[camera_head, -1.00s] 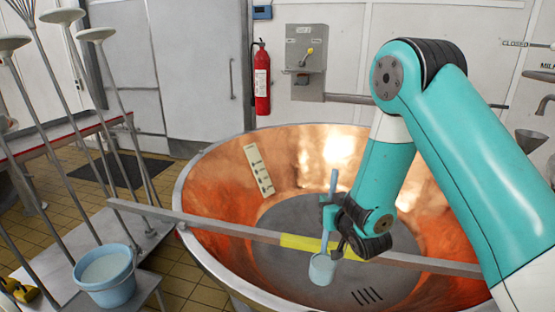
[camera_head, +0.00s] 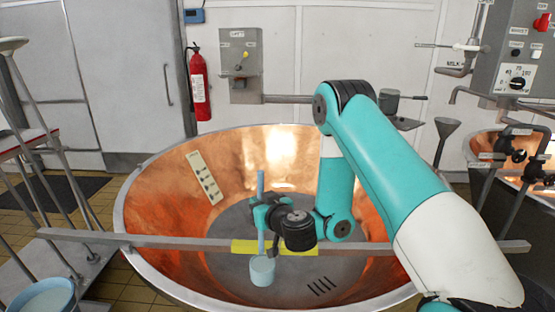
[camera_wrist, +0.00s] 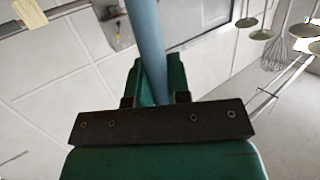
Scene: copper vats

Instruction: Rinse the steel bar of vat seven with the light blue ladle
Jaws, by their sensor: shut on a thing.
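The light blue ladle (camera_head: 262,268) hangs upright in my gripper (camera_head: 264,216), its cup low at the yellow middle part of the bar. The wrist view shows its light blue handle (camera_wrist: 148,40) between my green fingers, which are shut on it. The steel bar (camera_head: 365,248) lies across the rim of the copper vat (camera_head: 160,190). Its yellow section (camera_head: 300,248) is partly behind the ladle and gripper. The cup looks in front of the bar; I cannot tell whether they touch. I cannot see what the cup holds.
A light blue bucket (camera_head: 45,297) stands at the lower left, partly cut off. A fire extinguisher (camera_head: 200,88) hangs on the back wall. A second copper vat (camera_head: 492,146) and a control box (camera_head: 515,50) are at the right.

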